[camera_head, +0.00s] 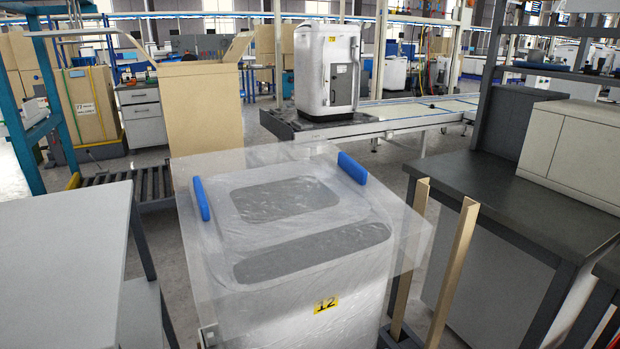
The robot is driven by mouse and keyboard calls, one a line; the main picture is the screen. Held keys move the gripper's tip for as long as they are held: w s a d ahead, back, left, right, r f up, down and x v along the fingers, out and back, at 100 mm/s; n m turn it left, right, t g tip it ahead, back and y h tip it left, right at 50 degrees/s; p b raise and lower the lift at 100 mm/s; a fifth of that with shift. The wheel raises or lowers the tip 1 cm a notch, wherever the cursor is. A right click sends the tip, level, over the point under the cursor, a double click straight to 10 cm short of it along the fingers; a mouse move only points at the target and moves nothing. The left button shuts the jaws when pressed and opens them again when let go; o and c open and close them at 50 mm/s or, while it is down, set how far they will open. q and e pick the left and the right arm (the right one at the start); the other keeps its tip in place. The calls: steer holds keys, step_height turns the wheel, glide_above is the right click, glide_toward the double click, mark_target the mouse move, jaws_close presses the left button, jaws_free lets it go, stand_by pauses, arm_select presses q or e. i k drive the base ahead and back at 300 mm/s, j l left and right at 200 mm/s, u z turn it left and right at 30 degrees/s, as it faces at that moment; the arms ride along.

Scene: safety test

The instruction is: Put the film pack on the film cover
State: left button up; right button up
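A large box-shaped unit stands in the middle foreground, wrapped in clear wrinkled film (330,222). Its top has two grey panels, and a yellow label reading "12" (326,304) is on its front. A wider translucent cover (405,232) lies over the top and overhangs the sides. One blue piece (201,199) is at the left edge of the top and another blue piece (352,168) is at the far right edge. I cannot tell for certain which layer is the film pack and which is the film cover. Neither of my grippers is in view.
Two tan upright strips (453,272) stand just right of the unit. A grey table (62,255) is at left, and a dark bench (480,185) with a white cabinet is at right. Behind are a cardboard box (203,115) and a conveyor (425,111) with a white machine (327,70).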

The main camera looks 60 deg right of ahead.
mark_target(274, 177)
steer(key=k+z, duration=0.15)
steer(key=z, duration=0.2)
steer(key=k+z, duration=0.15)
steer(key=z, duration=0.2)
steer(key=k+l+z, duration=0.1)
steer(key=z, duration=0.3)
